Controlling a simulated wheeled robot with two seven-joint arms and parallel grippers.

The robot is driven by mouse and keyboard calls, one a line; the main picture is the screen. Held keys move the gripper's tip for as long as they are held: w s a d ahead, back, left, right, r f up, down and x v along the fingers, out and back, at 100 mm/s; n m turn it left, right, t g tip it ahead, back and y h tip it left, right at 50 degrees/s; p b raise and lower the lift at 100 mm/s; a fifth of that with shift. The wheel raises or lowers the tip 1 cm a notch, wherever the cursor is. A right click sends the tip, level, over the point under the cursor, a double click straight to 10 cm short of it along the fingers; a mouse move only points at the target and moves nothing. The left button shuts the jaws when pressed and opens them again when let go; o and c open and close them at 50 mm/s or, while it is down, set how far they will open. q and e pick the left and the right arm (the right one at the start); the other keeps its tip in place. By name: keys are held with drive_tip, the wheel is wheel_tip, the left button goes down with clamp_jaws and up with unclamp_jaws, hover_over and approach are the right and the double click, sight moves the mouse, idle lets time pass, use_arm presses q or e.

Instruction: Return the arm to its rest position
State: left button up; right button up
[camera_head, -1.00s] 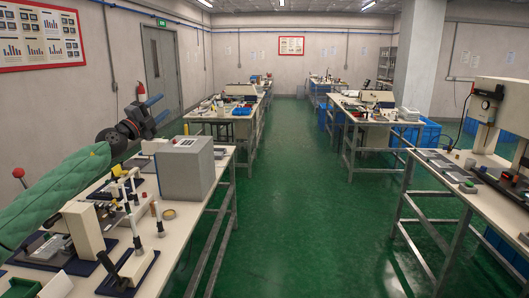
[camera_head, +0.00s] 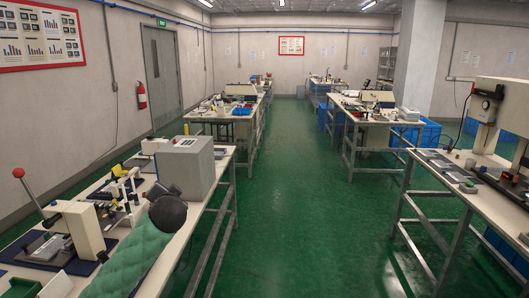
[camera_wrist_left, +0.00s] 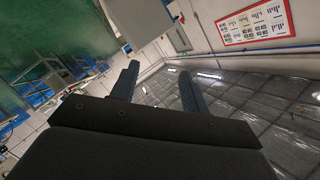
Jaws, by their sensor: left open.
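My left arm, in a green padded sleeve, rises from the bottom of the head view over the front edge of the left workbench (camera_head: 213,200). Its dark wrist end is low beside the grey box (camera_head: 186,170), and the fingers are hidden in that view. In the left wrist view my left gripper (camera_wrist_left: 160,82) shows two blue-grey fingers spread apart with nothing between them. That view is tilted and looks towards the ceiling and upper walls. My right gripper is in neither view.
A press with a red-knobbed lever (camera_head: 18,173) and small tools stand on the left bench. Another bench (camera_head: 455,185) with equipment stands at the right. The green floor aisle (camera_head: 290,190) between them is clear. A fire extinguisher (camera_head: 141,95) hangs on the left wall.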

use_arm(q)
drive_tip(key=s+d+f+n+g+h, duration=0.1)
drive_tip(key=s+d+f+g+h, duration=0.3)
drive_tip(key=s+f, duration=0.75)
drive_tip(key=s+d+f+g+h, duration=0.2)
drive_tip(key=s+d+f, duration=0.55)
drive_tip(key=f, duration=0.65)
drive_tip(key=s+f+g, duration=0.2)
drive_tip(key=s+f, duration=0.5)
drive_tip(key=s, duration=0.3)
drive_tip(key=s+d+f+n+g, duration=0.1)
drive_tip(key=s+f+g, duration=0.1)
drive_tip(key=s+f, duration=0.5)
drive_tip(key=s+d+f+n+g+h, duration=0.1)
drive_tip(key=s+f, duration=0.6)
drive_tip(key=s, duration=0.7)
drive_tip(key=shift+g, duration=0.8)
drive_tip(key=shift+s+f, duration=0.1)
drive_tip(key=shift+s, duration=0.3)
drive_tip(key=shift+c, duration=0.5)
